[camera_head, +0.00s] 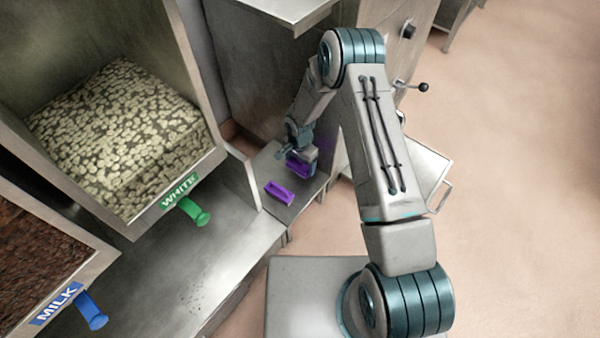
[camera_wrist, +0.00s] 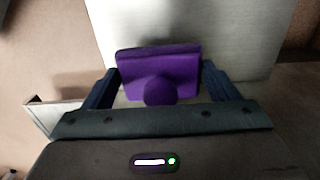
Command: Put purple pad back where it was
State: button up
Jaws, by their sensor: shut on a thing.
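The purple pad (camera_wrist: 158,66) is a flat block with a round knob, held between the two dark fingers of my gripper (camera_wrist: 160,82) in the wrist view. In the head view my gripper (camera_head: 302,156) points down over the small metal shelf, with the purple pad (camera_head: 298,170) under it. A purple open-topped holder (camera_head: 280,193) lies on the shelf, just left of and nearer than the pad. The pad is apart from this holder. I cannot tell whether the pad touches the shelf.
The small metal shelf (camera_head: 312,196) has little bare room around the holder. To the left stand a bin of white chips with a green handle (camera_head: 195,212) and a brown-filled bin with a blue handle (camera_head: 91,310). A metal cabinet (camera_head: 384,22) stands behind my arm.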

aim_at(300, 171)
jog(key=shift+f+b, duration=0.7)
jog(key=shift+f, duration=2)
jog(key=shift+f, duration=0.2)
jog(key=o, duration=0.8)
jog(key=shift+r, duration=0.15)
notch_tip(300, 171, up, 12)
jog(key=p, duration=0.3)
jog(key=shift+r+p, duration=0.15)
jog(key=shift+p, duration=0.2)
